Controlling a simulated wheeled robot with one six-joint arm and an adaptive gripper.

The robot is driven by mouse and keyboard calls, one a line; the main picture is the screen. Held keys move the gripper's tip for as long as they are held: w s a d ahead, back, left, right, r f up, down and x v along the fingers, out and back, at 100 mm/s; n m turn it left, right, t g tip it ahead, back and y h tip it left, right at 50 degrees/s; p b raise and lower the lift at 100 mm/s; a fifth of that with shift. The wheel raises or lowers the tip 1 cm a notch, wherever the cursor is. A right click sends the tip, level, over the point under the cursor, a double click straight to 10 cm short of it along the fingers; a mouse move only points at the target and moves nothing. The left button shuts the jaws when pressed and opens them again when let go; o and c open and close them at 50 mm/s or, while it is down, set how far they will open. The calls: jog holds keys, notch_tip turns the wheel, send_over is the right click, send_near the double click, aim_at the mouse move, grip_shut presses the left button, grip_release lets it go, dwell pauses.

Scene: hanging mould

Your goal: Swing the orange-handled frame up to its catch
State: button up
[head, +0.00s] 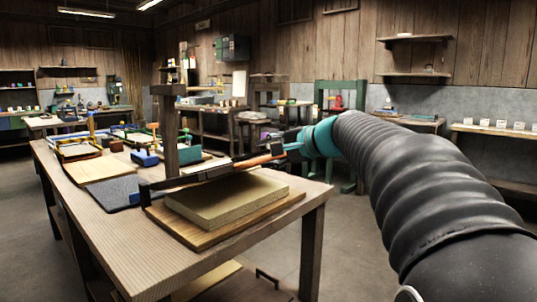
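The frame (205,174) lies low and close to level, just above a pale block on the near table. Its dark end is at the left and its orange handle (256,161) at the right. A brown upright post (168,122) with a short crosspiece on top stands behind the frame; I cannot make out a catch on it. My gripper (288,149) is at the right end of the frame, at or very near the orange handle. Its fingers are small and partly hidden, so I cannot tell whether they grip the handle.
The pale block (226,200) lies on a wooden board (284,209) on the table (110,238). A dark mat (112,192), blue blocks (145,157) and small frames crowd the table's left and back. A green chair-like stand (359,172) is behind my arm. Floor at right is clear.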

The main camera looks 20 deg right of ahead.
jog(key=shift+d, duration=0.1)
jog(key=r+p+v, duration=0.3)
jog(key=v, duration=1.2)
jog(key=shift+w+a+r, duration=0.15)
jog(key=shift+w+a, duration=0.1)
jog(key=shift+a, duration=0.05)
dwell(1.0)
dwell(0.4)
jog(key=s+d+f+n+g+h, duration=0.1)
jog(key=s+f+g+h, duration=0.15)
jog(key=f, duration=0.65)
jog(key=s+d+f+g+h, duration=0.1)
jog(key=s+d+f+h, duration=0.15)
jog(key=f, duration=0.65)
jog(key=s+a+f+n+g+h, duration=0.2)
jog(key=s+a+f+n+g, duration=0.1)
jog(key=s+a+f+n, duration=0.7)
jog(key=shift+s+a+f+n+h, duration=0.3)
jog(key=shift+s+a+f, duration=2.1)
jog(key=shift+s, duration=0.55)
